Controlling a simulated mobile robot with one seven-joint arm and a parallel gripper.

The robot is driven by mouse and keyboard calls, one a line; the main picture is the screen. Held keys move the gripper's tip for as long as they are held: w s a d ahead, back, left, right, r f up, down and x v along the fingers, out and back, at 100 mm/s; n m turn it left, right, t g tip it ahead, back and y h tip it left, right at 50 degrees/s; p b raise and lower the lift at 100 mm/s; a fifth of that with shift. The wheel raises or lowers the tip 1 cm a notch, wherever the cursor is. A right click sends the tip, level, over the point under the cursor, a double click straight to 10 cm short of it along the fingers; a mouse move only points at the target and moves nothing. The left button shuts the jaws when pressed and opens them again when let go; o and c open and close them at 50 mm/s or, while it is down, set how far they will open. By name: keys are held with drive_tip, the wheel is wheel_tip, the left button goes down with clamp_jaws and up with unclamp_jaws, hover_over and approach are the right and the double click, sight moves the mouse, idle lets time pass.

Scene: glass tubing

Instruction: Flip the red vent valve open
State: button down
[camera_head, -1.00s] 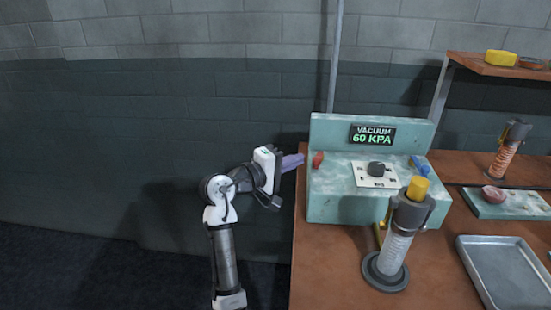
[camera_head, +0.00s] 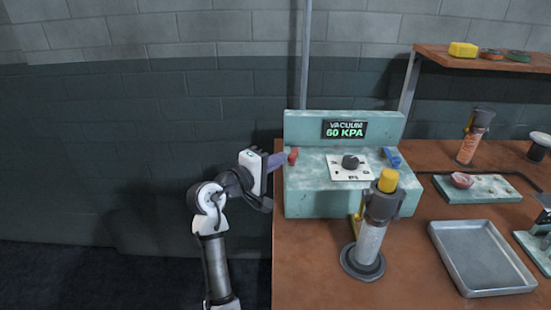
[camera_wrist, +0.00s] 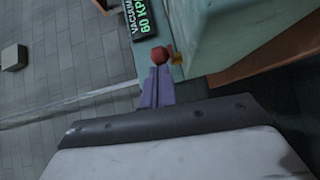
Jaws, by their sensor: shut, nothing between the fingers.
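The red vent valve (camera_head: 293,155) is a small red handle at the left end of the teal vacuum console (camera_head: 305,203). In the wrist view the red valve (camera_wrist: 159,55) shows as a rounded knob just beyond my fingertips, with a brass-coloured fitting (camera_wrist: 177,60) beside it. My gripper (camera_head: 284,157) has purple fingers, shut and empty, pointing right at the valve from the left. In the wrist view the gripper (camera_wrist: 159,70) tips look very close to the red knob; I cannot tell whether they touch it.
The console carries a dial (camera_head: 350,162), a blue lever (camera_head: 392,156) and a display (camera_head: 344,129) reading vacuum 60 KPA. A metal tray (camera_head: 480,257) lies to the right. Space left of the table is free.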

sight(294, 176)
drive_tip(key=shift+s+d, duration=0.1)
drive_tip(key=shift+d, duration=0.1)
drive_tip(key=shift+s+d+r+n+t+y+p, duration=0.1)
drive_tip(key=shift+s+d+n+t+y+p, duration=0.1)
drive_tip(key=shift+d+p, duration=0.35)
drive_tip(key=shift+s+d+n+t+y+p, duration=0.2)
drive_tip(key=shift+d+p, duration=0.25)
drive_tip(key=shift+p, duration=0.15)
drive_tip(key=shift+s+d+p, duration=0.2)
drive_tip(key=shift+d+p, duration=0.35)
drive_tip(key=shift+d, duration=0.45)
